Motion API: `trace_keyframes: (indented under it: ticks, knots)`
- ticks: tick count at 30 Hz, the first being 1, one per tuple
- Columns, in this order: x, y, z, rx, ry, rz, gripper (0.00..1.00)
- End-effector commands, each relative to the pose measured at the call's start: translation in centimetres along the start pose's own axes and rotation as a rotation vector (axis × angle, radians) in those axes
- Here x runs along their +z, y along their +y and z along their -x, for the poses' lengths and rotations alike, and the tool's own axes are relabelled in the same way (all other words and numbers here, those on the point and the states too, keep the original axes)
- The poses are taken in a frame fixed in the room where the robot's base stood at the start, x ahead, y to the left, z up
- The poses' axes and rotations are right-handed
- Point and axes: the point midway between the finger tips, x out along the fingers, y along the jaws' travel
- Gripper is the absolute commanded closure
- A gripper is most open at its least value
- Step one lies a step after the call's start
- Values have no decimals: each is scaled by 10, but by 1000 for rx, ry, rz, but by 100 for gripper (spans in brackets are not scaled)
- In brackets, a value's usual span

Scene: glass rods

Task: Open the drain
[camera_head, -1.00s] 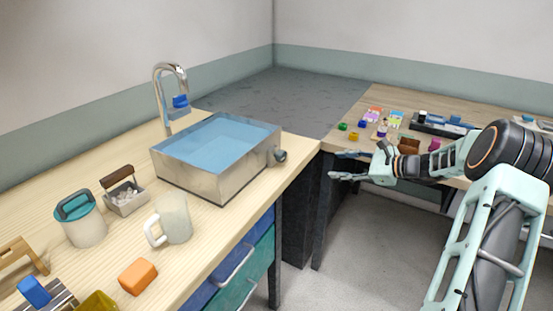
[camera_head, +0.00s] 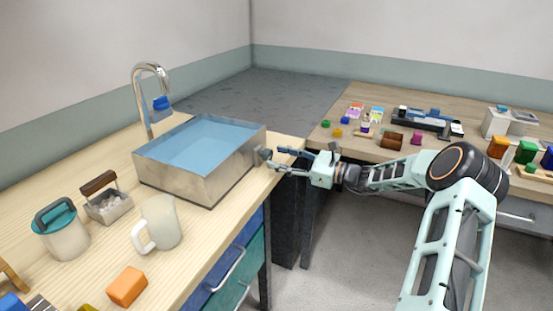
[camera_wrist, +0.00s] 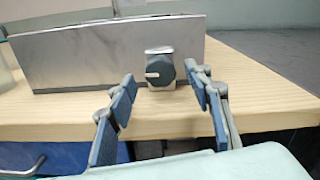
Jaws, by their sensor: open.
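A metal basin (camera_head: 180,178) full of blue water stands on the wooden counter, with a chrome faucet (camera_head: 150,72) behind it. A dark round drain knob (camera_wrist: 159,70) with a white mark pointing left sits on the basin's side wall. The knob also shows at the basin's right end in the head view (camera_head: 264,154). My gripper (camera_head: 282,160) is open, its fingers reaching toward the knob. In the wrist view my gripper (camera_wrist: 160,92) has one blue-padded finger on each side below the knob. The knob lies ahead between the fingers, and I see no contact.
A mug (camera_head: 160,222), a teal-lidded canister (camera_head: 62,232), a handled box (camera_head: 106,200) and an orange block (camera_head: 127,286) stand on the counter. A second table (camera_head: 350,105) with small objects is at the right. The counter edge runs below my gripper.

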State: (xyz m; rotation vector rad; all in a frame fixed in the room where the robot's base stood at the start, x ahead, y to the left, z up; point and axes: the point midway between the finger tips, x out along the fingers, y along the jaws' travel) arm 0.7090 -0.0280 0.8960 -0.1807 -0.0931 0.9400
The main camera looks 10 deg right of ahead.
Motion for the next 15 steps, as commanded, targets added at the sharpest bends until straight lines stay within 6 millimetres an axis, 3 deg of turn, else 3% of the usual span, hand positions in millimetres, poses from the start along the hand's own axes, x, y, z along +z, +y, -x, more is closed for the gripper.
trace_keyframes:
  ticks: [5, 13, 15]
  knots:
    - [0, 0, -13, 0, 0, 0, 54]
    - [0, 0, -15, -1, 1, 0, 54]
    - [0, 0, -15, -1, 1, 0, 59]
